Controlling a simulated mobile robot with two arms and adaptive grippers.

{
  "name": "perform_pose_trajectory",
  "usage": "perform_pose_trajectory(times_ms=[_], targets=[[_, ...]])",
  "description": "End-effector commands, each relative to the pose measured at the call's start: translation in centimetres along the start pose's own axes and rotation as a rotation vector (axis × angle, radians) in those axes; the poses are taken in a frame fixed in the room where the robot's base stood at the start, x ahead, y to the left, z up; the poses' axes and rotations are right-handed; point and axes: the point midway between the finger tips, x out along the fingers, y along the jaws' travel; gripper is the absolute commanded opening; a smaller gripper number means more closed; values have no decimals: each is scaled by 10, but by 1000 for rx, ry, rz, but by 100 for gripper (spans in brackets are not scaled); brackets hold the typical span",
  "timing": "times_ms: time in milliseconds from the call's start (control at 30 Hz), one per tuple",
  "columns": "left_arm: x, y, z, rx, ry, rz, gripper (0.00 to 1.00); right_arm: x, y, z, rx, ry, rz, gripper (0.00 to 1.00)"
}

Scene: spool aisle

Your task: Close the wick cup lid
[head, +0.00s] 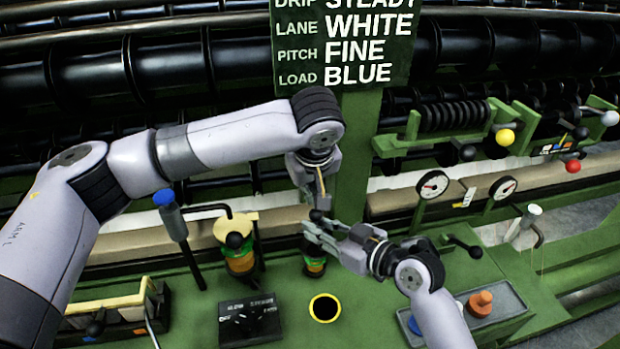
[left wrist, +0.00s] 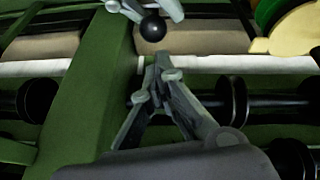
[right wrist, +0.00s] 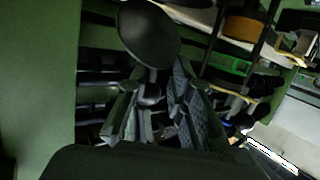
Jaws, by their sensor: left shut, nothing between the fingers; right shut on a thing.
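A small cup (head: 315,267) with green and orange on it stands on the green deck under my right gripper; I take it for the wick cup. My right gripper (head: 314,232) is shut just above it, seemingly on the stem of a black ball knob (head: 316,215). The knob shows large and dark in the right wrist view (right wrist: 150,32) and beyond the fingertips in the left wrist view (left wrist: 153,28). The fingers hide the cup's top, so I cannot tell how the lid sits. My left gripper (head: 320,192) is shut and empty, just above the knob.
A similar jar (head: 240,262) with a yellow top stands to the left. A black control box (head: 249,318) and a yellow-rimmed hole (head: 325,308) are in front. Two gauges (head: 433,185) and a tray (head: 510,300) lie right. A sign (head: 345,45) stands behind.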

Motion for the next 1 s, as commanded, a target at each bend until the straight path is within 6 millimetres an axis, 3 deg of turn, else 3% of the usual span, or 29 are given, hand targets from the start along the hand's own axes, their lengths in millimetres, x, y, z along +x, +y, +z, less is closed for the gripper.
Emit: perform_pose_trajectory(times_ms=[33,200,500,700,967,1000], targets=[[5,0,0,-1,0,0,0,-2,8,5,-6,-10,20,0],[12,0,0,0,-1,0,0,-2,8,5,-6,-10,19,0],[13,0,1,0,-2,1,0,-1,8,5,-6,-10,19,0],[13,-1,16,4,-7,1,0,-1,9,5,-6,-10,19,0],[14,-1,20,6,-9,0,0,-1,9,4,-7,-7,20,0],[14,-1,20,6,-10,0,0,-1,9,4,-7,-6,20,21]])
